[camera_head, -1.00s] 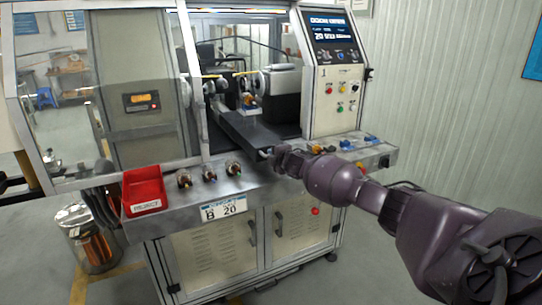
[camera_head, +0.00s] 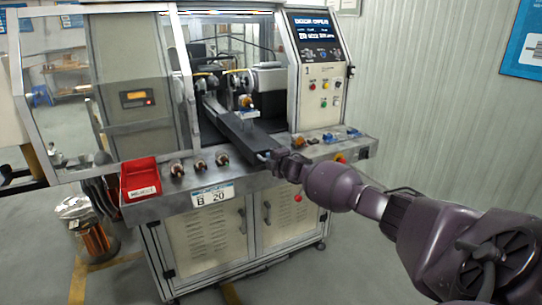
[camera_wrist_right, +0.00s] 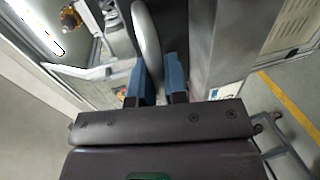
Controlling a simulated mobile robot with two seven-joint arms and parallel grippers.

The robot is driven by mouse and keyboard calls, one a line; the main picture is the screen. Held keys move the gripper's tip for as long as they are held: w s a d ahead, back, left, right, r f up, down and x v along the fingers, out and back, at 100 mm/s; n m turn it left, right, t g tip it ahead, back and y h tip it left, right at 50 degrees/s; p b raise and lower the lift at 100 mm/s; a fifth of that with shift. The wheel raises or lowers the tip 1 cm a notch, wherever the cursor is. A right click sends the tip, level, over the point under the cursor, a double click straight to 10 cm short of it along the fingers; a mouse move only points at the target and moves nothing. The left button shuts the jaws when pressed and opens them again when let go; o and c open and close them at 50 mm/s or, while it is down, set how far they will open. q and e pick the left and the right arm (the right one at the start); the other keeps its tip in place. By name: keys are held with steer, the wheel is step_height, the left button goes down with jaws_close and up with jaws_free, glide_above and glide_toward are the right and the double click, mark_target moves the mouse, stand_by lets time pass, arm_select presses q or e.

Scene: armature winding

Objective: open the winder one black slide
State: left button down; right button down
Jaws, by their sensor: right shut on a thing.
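The black slide (camera_head: 233,127) runs out of the opening of the winder (camera_head: 290,70) toward the front, over the work surface. A small stand with an armature (camera_head: 247,105) is on it. My right gripper (camera_head: 270,156) is at the slide's front end. In the right wrist view its two blue-padded fingers (camera_wrist_right: 160,85) are shut on a grey curved handle (camera_wrist_right: 147,35) that rises between them. How the handle joins the slide is hidden. My left gripper is not in view.
A red tray (camera_head: 141,180) and several copper armatures (camera_head: 199,165) sit on the front ledge to the left. Buttons and a blue-topped part (camera_head: 328,137) line the ledge at right.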

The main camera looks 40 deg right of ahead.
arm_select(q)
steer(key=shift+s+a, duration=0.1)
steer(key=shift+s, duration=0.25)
arm_select(e)
steer(key=shift+s+a+f, duration=0.1)
steer(key=shift+s+a, duration=0.1)
steer(key=shift+s, duration=0.35)
steer(key=c, duration=1.1)
jaws_free()
steer(key=shift+c, duration=0.2)
steer(key=shift+s, duration=0.1)
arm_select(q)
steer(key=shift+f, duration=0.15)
arm_select(e)
steer(key=v, duration=1)
steer(key=shift+s, duration=0.3)
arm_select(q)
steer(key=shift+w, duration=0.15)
arm_select(e)
steer(key=shift+w+r, duration=0.1)
steer(key=shift+r, duration=0.2)
